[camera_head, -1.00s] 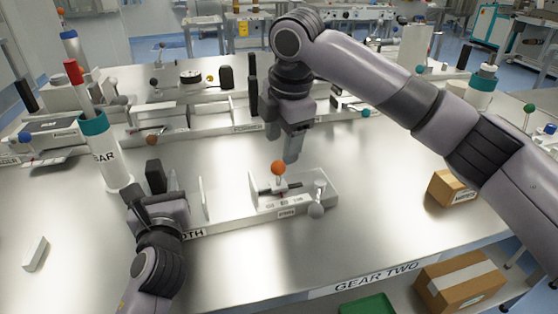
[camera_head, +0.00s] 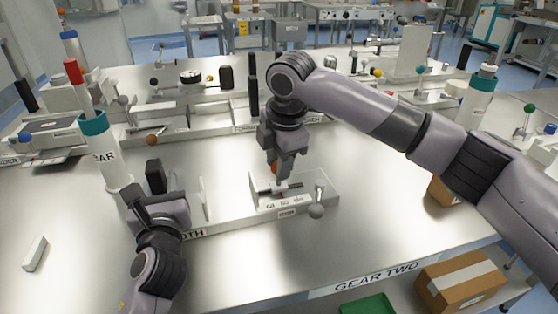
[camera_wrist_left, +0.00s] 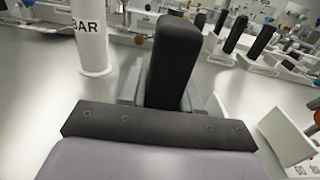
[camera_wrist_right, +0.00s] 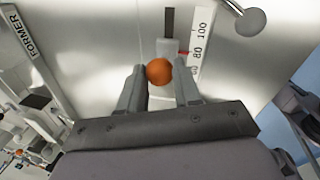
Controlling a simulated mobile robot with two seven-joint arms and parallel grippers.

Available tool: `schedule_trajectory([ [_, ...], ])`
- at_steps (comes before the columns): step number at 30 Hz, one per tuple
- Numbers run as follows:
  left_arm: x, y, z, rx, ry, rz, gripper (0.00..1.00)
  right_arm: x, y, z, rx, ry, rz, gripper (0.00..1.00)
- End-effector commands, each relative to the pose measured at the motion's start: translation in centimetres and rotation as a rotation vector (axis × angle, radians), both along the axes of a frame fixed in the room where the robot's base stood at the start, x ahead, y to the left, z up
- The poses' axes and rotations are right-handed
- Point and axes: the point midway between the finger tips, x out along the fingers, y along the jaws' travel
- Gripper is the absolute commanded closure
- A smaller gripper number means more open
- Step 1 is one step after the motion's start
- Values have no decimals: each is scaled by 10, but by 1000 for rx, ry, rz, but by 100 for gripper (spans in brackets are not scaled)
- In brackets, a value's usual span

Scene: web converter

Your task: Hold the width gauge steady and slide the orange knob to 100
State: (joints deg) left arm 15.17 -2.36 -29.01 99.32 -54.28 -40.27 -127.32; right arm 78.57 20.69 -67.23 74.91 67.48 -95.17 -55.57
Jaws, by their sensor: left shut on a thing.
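The width gauge (camera_head: 235,224) is a long pale base on the bench with a label ending in "DTH". Its black upright grip (camera_head: 155,176) stands at the left end, and my left gripper (camera_head: 150,195) is shut on it. The grip also fills the middle of the left wrist view (camera_wrist_left: 174,62). The orange knob (camera_wrist_right: 159,71) sits on a slider beside a scale (camera_wrist_right: 197,55) reading 60, 80, 100. A red pointer (camera_wrist_right: 183,52) shows near the 80. My right gripper (camera_wrist_right: 159,90) is open, with one finger on each side of the knob and visible gaps.
A white cylinder with a teal collar (camera_head: 92,123) stands close behind my left gripper. A grey ball-ended lever (camera_head: 316,211) is at the gauge's right end. A small white block (camera_head: 35,253) lies at left. The front bench area is clear.

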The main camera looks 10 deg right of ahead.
Motion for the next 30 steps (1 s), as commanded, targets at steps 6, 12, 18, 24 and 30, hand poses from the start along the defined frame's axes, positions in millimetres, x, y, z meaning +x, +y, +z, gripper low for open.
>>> schedule_trajectory([
  [6,-1,1,-14,2,28,4,100,1,-17,-1,-1,4,-3,100],
  [12,-1,1,-14,2,28,5,100,2,-37,-1,-4,2,-4,100],
  [18,-1,2,-14,3,28,7,100,2,-38,-1,-6,1,-6,100],
  [24,-1,3,-14,3,28,7,100,2,-36,-1,-4,1,-4,42],
  [30,-1,3,-14,4,28,7,100,1,-35,1,-2,0,0,42],
])
